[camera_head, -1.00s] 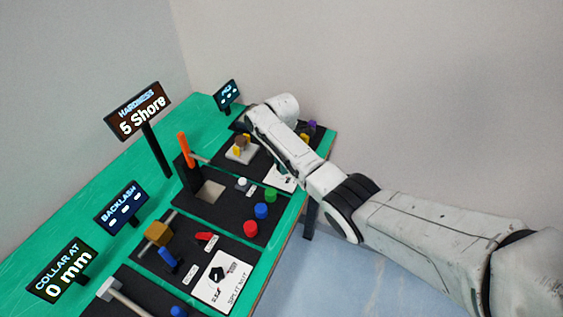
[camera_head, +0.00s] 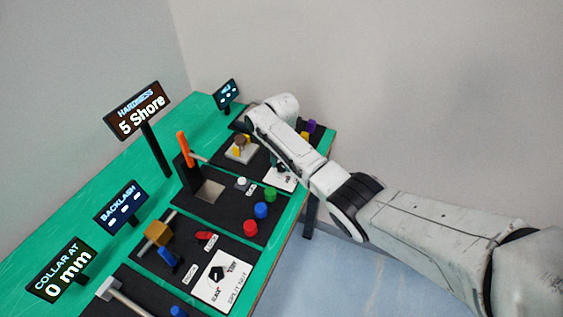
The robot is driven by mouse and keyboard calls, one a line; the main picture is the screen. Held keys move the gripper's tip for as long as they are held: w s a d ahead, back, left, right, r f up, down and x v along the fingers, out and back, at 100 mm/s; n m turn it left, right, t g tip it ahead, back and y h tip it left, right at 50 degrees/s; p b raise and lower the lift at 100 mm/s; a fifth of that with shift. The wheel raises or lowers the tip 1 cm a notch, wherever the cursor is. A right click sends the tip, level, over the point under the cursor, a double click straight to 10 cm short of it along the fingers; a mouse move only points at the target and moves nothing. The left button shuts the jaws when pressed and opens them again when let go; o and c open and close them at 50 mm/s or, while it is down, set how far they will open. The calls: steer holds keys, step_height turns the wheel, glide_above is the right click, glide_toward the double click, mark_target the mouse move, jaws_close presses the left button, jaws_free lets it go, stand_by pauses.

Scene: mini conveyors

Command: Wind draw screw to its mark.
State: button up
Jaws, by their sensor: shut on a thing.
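My gripper is hidden behind my forearm and wrist, which reach over the far end of the bench, so its jaws and what they touch do not show. I cannot make out a draw screw by name or see its mark. The far panel carries a brown knob on a pale plate (camera_head: 239,154) with a yellow piece beside it, left of my wrist. A small dark part (camera_head: 278,164) shows just below my forearm, too covered to identify. A small far display (camera_head: 227,95) faces the bench, its text too small to read.
The green bench (camera_head: 88,217) holds several dark panels. An orange-topped lever (camera_head: 185,148) and the hardness display (camera_head: 138,110) on its post stand upright left of my arm.

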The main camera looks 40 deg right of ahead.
mark_target(281, 165)
steer(key=shift+r+n, duration=0.1)
steer(key=shift+n, duration=0.2)
steer(key=o, duration=1)
steer(key=shift+o, duration=0.2)
step_height(281, 165, up, 11)
steer(key=shift+b, duration=0.4)
